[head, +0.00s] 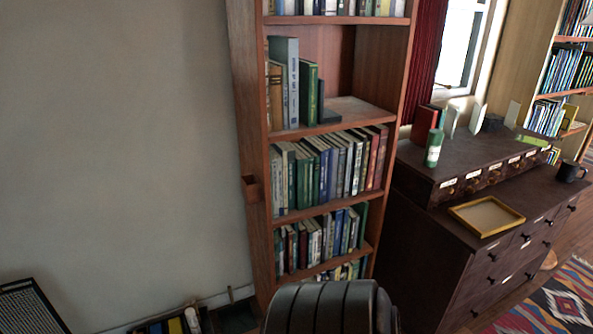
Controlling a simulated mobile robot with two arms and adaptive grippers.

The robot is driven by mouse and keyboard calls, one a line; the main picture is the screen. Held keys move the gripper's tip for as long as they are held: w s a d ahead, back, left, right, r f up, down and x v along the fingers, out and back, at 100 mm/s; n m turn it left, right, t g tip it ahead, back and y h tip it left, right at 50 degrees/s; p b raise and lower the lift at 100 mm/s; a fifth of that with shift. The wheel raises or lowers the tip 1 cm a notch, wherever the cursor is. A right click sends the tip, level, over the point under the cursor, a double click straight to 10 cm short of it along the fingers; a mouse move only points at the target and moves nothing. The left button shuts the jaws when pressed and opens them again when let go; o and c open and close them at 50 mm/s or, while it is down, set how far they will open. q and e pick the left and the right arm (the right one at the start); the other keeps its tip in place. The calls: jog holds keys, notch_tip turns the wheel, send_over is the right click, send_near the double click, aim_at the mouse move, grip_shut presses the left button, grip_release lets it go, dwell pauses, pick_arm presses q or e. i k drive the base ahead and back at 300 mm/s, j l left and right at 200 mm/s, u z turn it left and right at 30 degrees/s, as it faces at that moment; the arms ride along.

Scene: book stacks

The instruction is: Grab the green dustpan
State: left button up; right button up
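A flat bright green object (533,141) lies at the back right of the dark wooden dresser's top. It may be the green dustpan, but it is too small to tell for sure. Neither of my grippers shows in the head view.
A tall wooden bookcase (258,200) stands in the middle against the wall. The dark dresser (408,230) to its right holds a green bottle (433,148), a yellow-rimmed tray (486,215) and a black mug (571,171). A patterned rug (560,305) lies at lower right.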

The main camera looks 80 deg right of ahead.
aim_at(240, 318)
jog(key=z, duration=1.9)
jog(key=l+z, duration=0.1)
jog(key=l, duration=0.3)
